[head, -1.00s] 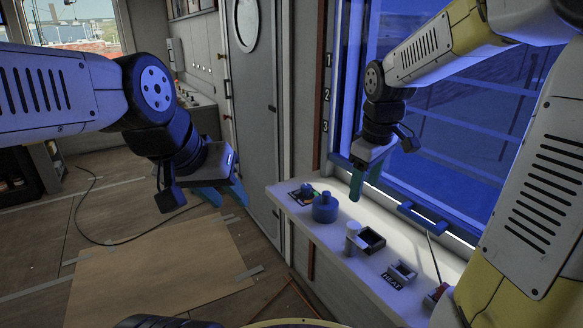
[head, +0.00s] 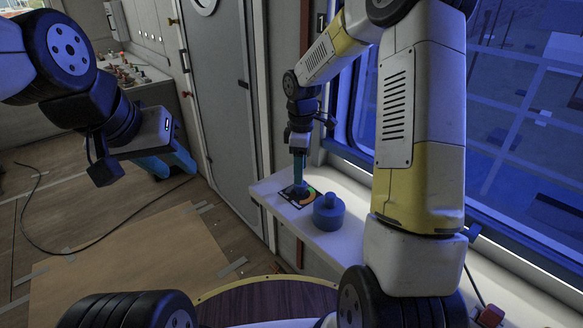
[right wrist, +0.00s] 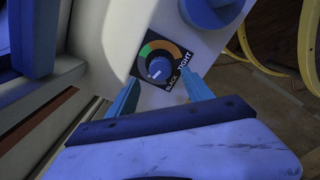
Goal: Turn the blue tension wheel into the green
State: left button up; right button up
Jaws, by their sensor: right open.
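The blue tension wheel (right wrist: 158,67) is a small round knob with a white mark, on a black dial plate (right wrist: 174,83) with white lettering. A coloured arc runs around it, green at upper left and orange at upper right. My right gripper (right wrist: 160,78) is open, with one finger on each side of the wheel; I cannot tell whether they touch it. In the head view my right gripper (head: 299,184) points down over the dial, and its fingers partly hide the wheel (head: 297,192). My left gripper (head: 172,164) hangs open and empty at the left, away from the ledge.
A blue lidded pot (head: 328,213) stands on the white ledge (head: 345,243) close beside the dial; it also shows in the right wrist view (right wrist: 213,12). The window (head: 500,120) is behind the ledge. A grey door (head: 220,110) is to its left.

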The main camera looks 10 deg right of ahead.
aim_at(300, 188)
jog(key=shift+f, duration=2.35)
jog(key=shift+c, duration=0.5)
grip_shut()
